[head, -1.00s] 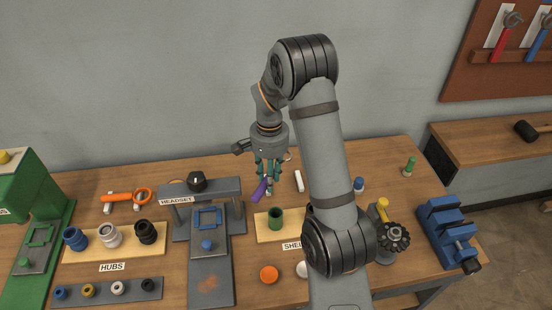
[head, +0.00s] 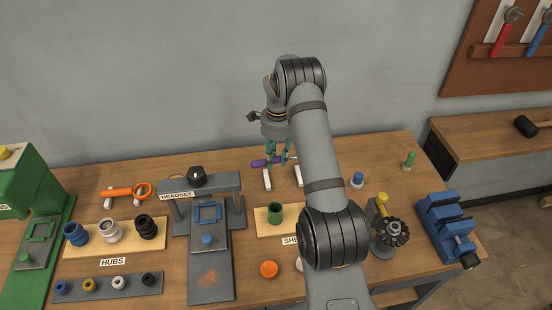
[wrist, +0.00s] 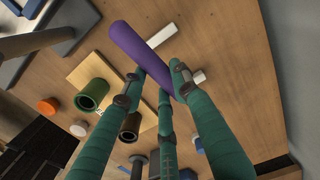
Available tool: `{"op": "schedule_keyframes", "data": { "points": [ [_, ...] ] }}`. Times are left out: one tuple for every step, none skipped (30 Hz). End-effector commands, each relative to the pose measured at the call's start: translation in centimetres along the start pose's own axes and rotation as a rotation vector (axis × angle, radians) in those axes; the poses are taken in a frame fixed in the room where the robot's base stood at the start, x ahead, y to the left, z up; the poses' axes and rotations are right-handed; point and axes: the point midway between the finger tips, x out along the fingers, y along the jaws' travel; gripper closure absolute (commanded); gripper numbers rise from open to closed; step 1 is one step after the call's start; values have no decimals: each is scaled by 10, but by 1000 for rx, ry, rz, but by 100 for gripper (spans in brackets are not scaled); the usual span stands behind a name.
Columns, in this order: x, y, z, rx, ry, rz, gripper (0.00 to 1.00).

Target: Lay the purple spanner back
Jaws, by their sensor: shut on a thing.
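The purple spanner (head: 260,162) is in my gripper (head: 278,164) at the back of the workbench. In the head view it lies nearly level, running left to right. Two white rests (head: 267,180) (head: 298,176) stand just in front of or below it. In the wrist view the spanner's purple handle (wrist: 133,44) passes between my green fingers (wrist: 160,80), which are shut on it. The rests (wrist: 163,36) (wrist: 199,76) show beside and beneath the spanner. I cannot tell if it touches them. Its far end is hidden by my fingers.
An orange spanner (head: 124,196) lies on similar white rests at the left. The grey headset press (head: 211,250) stands left of my gripper, and a green cup (head: 275,212) on a wooden board is in front. A blue-capped part (head: 357,180) stands to the right.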

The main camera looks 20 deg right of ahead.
Motion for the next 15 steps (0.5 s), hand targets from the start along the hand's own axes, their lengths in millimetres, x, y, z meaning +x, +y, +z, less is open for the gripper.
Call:
{"op": "schedule_keyframes", "data": {
  "points": [
    [1, 0, 1, -1, 0, -1, 100],
    [2, 0, 1, -1, 1, -2, 100],
    [2, 0, 2, -1, 1, -2, 100],
    [3, 0, 2, 0, 1, -3, 100],
    [5, 0, 1, 0, 1, -2, 100],
    [9, 0, 1, 0, 1, -2, 100],
    [11, 0, 1, 0, 1, -2, 100],
    [14, 0, 1, 0, 1, -2, 100],
    [18, 0, 1, 0, 1, -2, 100],
    [21, 0, 1, 0, 1, -2, 100],
    [24, 0, 1, 0, 1, -2, 100],
    [29, 0, 1, 0, 1, -2, 100],
    [32, 0, 1, 0, 1, -2, 100],
    [36, 0, 1, 0, 1, -2, 100],
    [40, 0, 0, 0, 1, -2, 100]
  ]
}}
